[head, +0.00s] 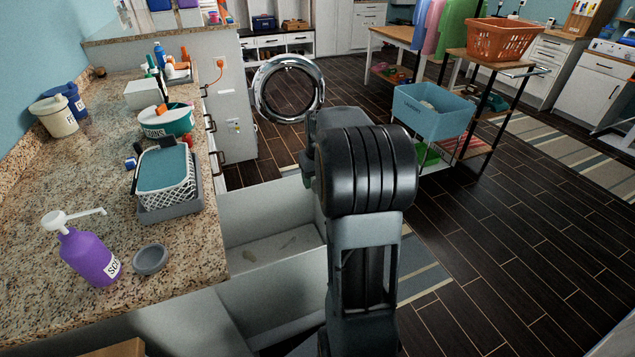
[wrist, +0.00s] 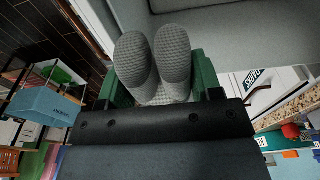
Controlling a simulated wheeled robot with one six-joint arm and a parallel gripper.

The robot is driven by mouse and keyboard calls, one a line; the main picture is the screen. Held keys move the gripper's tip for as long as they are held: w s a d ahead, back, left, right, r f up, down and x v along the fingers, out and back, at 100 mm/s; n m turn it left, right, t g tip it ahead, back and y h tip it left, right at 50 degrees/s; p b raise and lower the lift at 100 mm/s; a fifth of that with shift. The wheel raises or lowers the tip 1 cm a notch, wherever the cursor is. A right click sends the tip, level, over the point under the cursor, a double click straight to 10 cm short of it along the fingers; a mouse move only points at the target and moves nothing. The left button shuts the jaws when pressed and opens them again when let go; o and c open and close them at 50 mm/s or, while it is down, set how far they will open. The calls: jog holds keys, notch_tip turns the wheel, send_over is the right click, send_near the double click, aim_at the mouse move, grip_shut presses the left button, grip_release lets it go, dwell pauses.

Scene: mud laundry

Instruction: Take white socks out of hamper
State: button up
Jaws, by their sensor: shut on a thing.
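My gripper (wrist: 156,78) shows in the wrist view with its dark green fingers on either side of a pair of socks (wrist: 172,58). It is shut on them. Two grey knitted ends stick out past the fingers, with a paler white part between them lower down. In the head view my arm stands in front, and the gripper and socks are hidden behind it. A pale grey open bin (head: 268,213), which looks like the hamper, is pulled out beside the counter.
The granite counter (head: 115,220) on the left holds a purple soap bottle (head: 90,258), a grey bowl (head: 151,260) and a white basket (head: 167,186). A blue laundry basket (head: 430,117) and an orange basket (head: 497,42) stand right. Dark floor (head: 500,230) is clear at right.

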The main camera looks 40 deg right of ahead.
notch_tip(320, 180, up, 29)
jog(key=p, duration=2.2)
jog(key=shift+f, duration=0.15)
jog(key=s+a+b, duration=0.4)
jog(key=s, duration=0.5)
jog(key=shift+a, duration=0.2)
